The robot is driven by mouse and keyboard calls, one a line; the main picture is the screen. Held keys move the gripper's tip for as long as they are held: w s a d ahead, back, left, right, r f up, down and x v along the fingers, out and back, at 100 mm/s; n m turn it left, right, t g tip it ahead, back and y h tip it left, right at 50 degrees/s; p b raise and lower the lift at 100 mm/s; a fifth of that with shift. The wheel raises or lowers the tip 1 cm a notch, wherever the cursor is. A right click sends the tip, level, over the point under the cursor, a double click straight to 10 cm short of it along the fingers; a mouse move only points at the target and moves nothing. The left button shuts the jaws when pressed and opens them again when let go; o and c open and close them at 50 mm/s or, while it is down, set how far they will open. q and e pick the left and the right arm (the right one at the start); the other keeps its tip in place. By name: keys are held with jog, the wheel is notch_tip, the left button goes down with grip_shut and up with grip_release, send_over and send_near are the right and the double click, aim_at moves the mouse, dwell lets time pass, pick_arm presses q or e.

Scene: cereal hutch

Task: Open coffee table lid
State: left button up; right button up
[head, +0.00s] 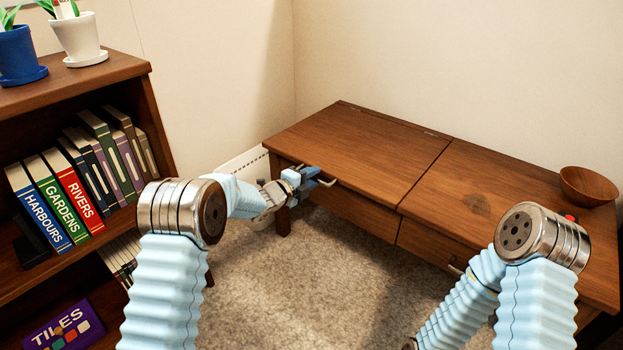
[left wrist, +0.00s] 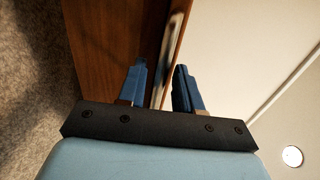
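The coffee table (head: 495,208) is brown wood. Its lid (head: 365,150) is the left part of the top, lying flat and closed, with hinge strips along the back edge. A pale metal handle (head: 327,183) sits at the lid's front edge. My left gripper (head: 312,178) is at that handle. In the left wrist view, its two blue fingers (left wrist: 160,85) stand apart, with a light bar, seemingly the handle (left wrist: 172,55), between them; firm contact does not show. My right arm reaches down at the lower right, and its gripper is out of the frame.
A wooden bookshelf (head: 120,70) with books and potted plants stands at the left. A wooden bowl (head: 588,186) and a small red thing (head: 571,217) are at the table's right end. Walls stand close behind the table. Carpet (head: 310,270) in front is clear.

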pick_arm(q)
jog(key=shift+w+d, duration=0.15)
jog(key=shift+c, duration=0.3)
grip_shut()
jog(key=shift+r, duration=0.1)
jog(key=w+d+r+p, duration=0.2)
jog(key=w+r+p, duration=0.1)
jog(key=r+p, duration=0.7)
jog(key=w+d+r+g+p, duration=0.1)
jog(key=w+d+r+p, duration=0.1)
jog(key=r+p, duration=0.8)
notch_tip(320, 180, up, 6)
jog(key=shift+w+d+r+y, duration=0.15)
jog(key=shift+w+d+y, duration=0.2)
jog(key=shift+w, duration=0.3)
